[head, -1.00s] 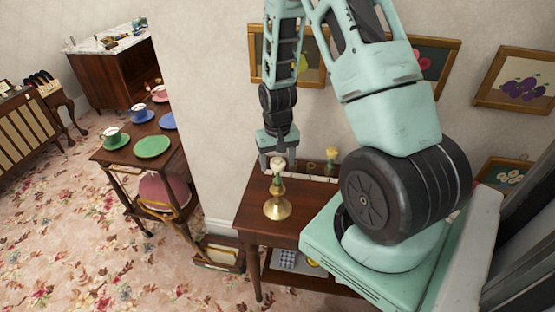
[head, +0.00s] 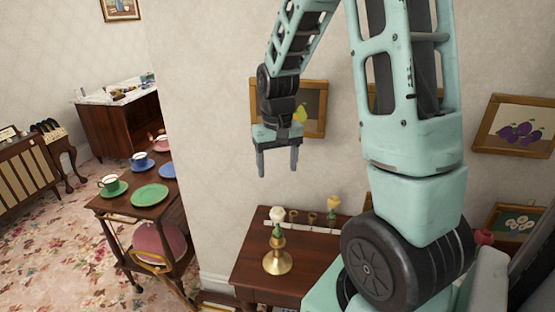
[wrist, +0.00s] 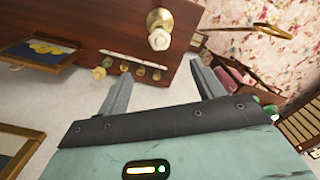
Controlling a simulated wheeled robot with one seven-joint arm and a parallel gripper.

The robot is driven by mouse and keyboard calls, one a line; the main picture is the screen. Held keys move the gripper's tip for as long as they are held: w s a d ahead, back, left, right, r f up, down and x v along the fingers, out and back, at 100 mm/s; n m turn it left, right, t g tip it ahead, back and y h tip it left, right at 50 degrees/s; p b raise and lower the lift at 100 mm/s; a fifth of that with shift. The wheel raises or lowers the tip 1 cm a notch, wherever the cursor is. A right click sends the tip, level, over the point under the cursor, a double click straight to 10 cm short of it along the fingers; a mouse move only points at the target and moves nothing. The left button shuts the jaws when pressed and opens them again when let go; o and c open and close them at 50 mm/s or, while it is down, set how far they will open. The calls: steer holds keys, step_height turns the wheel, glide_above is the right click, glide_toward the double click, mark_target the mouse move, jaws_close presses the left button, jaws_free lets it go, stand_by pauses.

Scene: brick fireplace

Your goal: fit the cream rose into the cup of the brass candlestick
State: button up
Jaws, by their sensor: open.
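The brass candlestick (head: 278,262) stands on the dark wooden side table (head: 245,275). The cream rose (head: 277,215) stands roughly upright over it, its short green stem running down to the cup. From here the stem looks set in the cup, though its lower end is hidden. In the wrist view the pale rose head (wrist: 159,40) shows in line with the brass candlestick (wrist: 160,18). My gripper (head: 278,170) is open and empty, pointing down, well above the rose and apart from it. Both fingers also show spread in the wrist view (wrist: 160,72).
Behind the candlestick, a pale strip with small brown cups (head: 312,218) and a yellowish flower (head: 333,204) runs along the table's back. Framed pictures (head: 515,125) hang on the wall. A tea table with a green plate (head: 150,195) stands left. Air around my gripper is clear.

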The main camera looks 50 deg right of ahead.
steer(key=shift+r, duration=1.15)
steer(key=a+f+n+b, duration=0.2)
steer(key=a+n, duration=0.2)
steer(key=a, duration=0.8)
steer(key=s+a+f+n+b, duration=0.2)
steer(key=s+a+n, duration=0.2)
steer(key=s+a, duration=0.4)
steer(key=s+a+f+n+b, duration=0.2)
steer(key=s+a+n, duration=0.3)
steer(key=a, duration=0.8)
steer(key=s, duration=0.3)
steer(key=shift+s+f+n+y, duration=0.3)
steer(key=shift+s+f, duration=0.1)
steer(key=shift+a, duration=0.1)
